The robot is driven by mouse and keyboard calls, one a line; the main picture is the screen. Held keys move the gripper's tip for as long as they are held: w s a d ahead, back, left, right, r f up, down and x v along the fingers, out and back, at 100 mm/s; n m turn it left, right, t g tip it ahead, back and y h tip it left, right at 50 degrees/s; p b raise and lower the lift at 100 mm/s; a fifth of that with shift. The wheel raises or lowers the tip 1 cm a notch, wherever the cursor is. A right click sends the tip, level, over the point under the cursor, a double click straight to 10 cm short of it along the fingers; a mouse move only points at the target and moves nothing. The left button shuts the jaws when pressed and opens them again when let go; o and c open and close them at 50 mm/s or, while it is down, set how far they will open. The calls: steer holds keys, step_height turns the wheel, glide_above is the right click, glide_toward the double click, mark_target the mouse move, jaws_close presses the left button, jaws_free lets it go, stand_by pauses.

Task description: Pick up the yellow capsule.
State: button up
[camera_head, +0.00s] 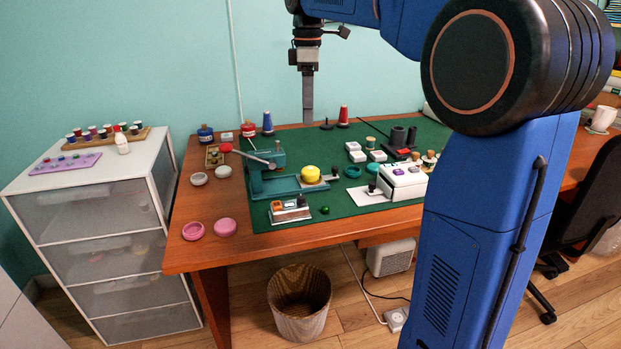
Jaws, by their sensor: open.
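The yellow capsule (310,173), a small round yellow piece, sits on the base of the teal lever press (268,184) on the green mat. My gripper (308,120) points straight down above the back of the table, higher in the picture than the capsule and apart from it. Its fingers are seen edge-on, so the gap between them is hard to see. Nothing shows between them.
The red-knobbed lever (228,148) of the press sticks out left. A white device (403,182) stands to the right, and a small stand (290,210) in front. Spool cones (343,117) line the table's back. Pink round pieces (226,228) lie front left.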

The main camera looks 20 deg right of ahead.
glide_above(311, 168)
steer(key=f, duration=1.2)
steer(key=shift+a, duration=0.4)
steer(key=shift+d+f, duration=0.2)
steer(key=shift+f, duration=1.1)
steer(key=shift+d+f, duration=0.15)
steer(key=shift+f, duration=1.15)
steer(key=c, duration=1.1)
